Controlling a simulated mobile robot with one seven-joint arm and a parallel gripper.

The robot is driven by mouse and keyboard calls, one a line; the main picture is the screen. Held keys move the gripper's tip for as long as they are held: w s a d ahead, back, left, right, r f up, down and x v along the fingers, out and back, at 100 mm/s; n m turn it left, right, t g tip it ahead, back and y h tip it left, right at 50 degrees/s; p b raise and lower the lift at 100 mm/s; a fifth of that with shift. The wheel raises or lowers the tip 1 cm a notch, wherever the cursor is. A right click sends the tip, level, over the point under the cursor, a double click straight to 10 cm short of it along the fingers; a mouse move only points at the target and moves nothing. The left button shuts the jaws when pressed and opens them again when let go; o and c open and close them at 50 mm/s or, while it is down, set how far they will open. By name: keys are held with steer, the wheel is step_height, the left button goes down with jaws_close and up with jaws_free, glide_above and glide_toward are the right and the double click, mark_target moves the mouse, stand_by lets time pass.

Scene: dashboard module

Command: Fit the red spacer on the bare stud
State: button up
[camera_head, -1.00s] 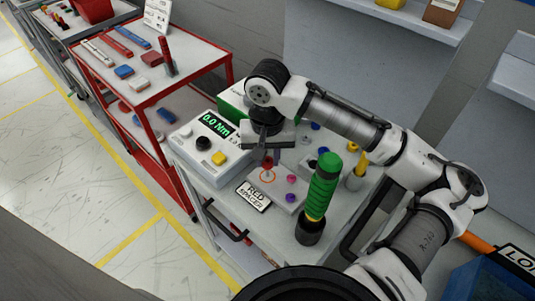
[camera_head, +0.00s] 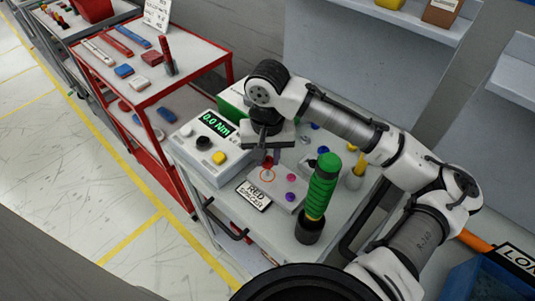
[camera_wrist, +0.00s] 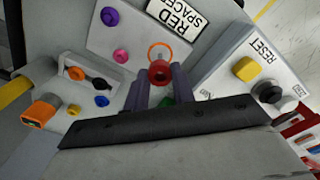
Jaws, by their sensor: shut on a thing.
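The red spacer (camera_wrist: 159,73) is between my gripper's fingertips (camera_wrist: 156,88) in the wrist view, with a dark hole in its middle. My gripper is shut on it. In the head view the red spacer (camera_head: 269,161) shows small under my gripper (camera_head: 268,155). An orange ring (camera_head: 267,175) marks a spot on the grey plate (camera_head: 254,178), beside the "RED SPACER" label (camera_head: 253,195). In the wrist view the spacer overlaps the near edge of the orange ring (camera_wrist: 160,45). The stud cannot be made out clearly, and I cannot tell the spacer's height above the plate.
Pink (camera_head: 291,178) and purple (camera_head: 290,197) spacers sit on the plate. A green-handled tool (camera_head: 321,190) stands upright at the right. A torque display box (camera_head: 205,146) with a yellow button is at the left. A red cart (camera_head: 150,75) stands beyond it.

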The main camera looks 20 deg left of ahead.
mark_target(268, 167)
steer(key=shift+f+b, duration=1.25)
steer(key=shift+f, duration=1.05)
stand_by(0.4)
steer(key=o, duration=1)
step_height(268, 167, up, 14)
steer(key=shift+f+b, duration=0.1)
steer(key=shift+b, duration=0.3)
